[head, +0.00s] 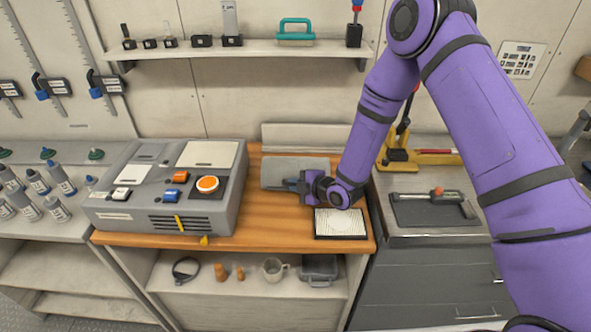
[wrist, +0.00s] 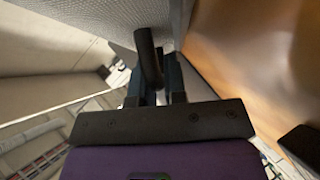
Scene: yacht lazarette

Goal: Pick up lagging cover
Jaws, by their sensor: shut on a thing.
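The lagging cover (head: 280,168) is a flat grey panel at the back of the wooden bench top, right of the grey console. My gripper (head: 290,185) reaches it from the right, at its front edge, and partly hides it. In the wrist view the grey textured panel (wrist: 115,15) fills the upper part, with a dark rounded bar, seemingly its handle (wrist: 149,58), between my fingers (wrist: 157,88). My gripper is shut on this handle. I cannot tell whether the cover touches the bench.
A grey console (head: 165,190) with an orange knob stands to the left. A black-framed tray with a pale ribbed surface (head: 352,232) lies close in front of my wrist. A pale panel (head: 300,137) stands behind. A shelf (head: 250,48) runs above. Some bench front is clear.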

